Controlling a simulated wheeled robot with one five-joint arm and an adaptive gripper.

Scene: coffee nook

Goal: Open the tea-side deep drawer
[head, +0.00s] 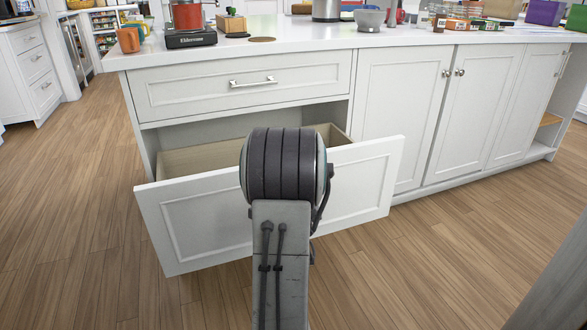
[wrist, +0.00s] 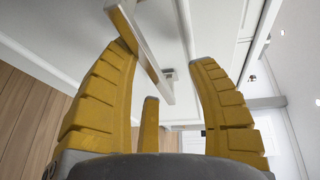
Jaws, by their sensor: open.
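The deep lower drawer (head: 190,225) stands pulled out from the white cabinet in the head view, its wooden inside partly showing. The drawer above it (head: 180,92) is closed and has a metal bar handle (head: 254,82). My arm covers the middle of the lower drawer's front, so its handle and my gripper are hidden there. In the wrist view my gripper (wrist: 164,53) is open, with yellow fingers spread. A square metal bar handle (wrist: 143,45) on a white front runs slantwise between the fingertips, close to the left finger. I cannot tell whether they touch.
White cabinet doors (head: 400,120) with round knobs are closed at the right. The countertop (head: 300,38) carries a coffee machine (head: 188,20), an orange mug (head: 128,40) and other items. Wooden floor (head: 60,200) is clear at the left and right.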

